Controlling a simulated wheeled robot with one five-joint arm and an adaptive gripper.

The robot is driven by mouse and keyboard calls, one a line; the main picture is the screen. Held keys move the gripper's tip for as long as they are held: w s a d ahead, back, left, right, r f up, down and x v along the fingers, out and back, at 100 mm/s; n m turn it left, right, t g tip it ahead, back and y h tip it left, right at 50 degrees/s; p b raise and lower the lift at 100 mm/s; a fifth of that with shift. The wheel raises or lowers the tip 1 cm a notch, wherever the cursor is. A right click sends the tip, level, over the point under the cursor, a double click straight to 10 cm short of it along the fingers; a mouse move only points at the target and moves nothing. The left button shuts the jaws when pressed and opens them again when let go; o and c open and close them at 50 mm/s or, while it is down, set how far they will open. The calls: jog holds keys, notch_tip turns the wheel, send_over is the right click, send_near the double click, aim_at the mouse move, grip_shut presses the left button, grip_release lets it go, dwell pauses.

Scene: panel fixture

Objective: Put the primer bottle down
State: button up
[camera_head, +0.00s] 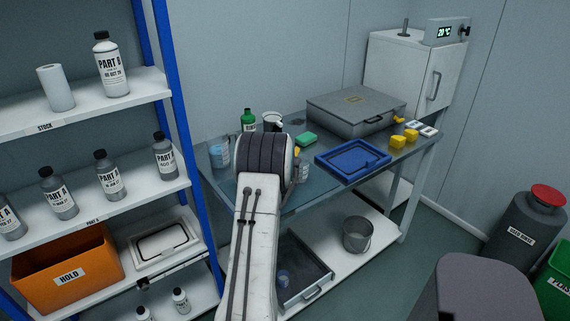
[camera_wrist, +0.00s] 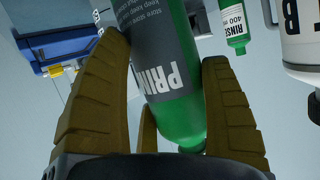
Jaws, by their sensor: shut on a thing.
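The primer bottle, green with a grey label reading "PRIM" (camera_wrist: 168,75), fills the middle of the wrist view. My gripper (camera_wrist: 162,52) is shut on it, with a brown ribbed finger on each side. The bottle lies tilted in the wrist picture, and its upper end is cut off by the picture's edge. In the head view my arm hides the bottle and most of the gripper, over the near left part of the grey-blue bench (camera_head: 215,178). I cannot tell whether the bottle touches the bench.
A green rinse bottle (camera_wrist: 234,22) and a white jug (camera_wrist: 303,45) are close by. A shelf rack (camera_head: 165,90) stands at left.

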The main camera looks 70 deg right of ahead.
jog(key=o, duration=1.3)
jog(key=shift+a+r, duration=0.1)
jog(key=shift+b+v, duration=0.9)
jog(key=shift+v, duration=5.05)
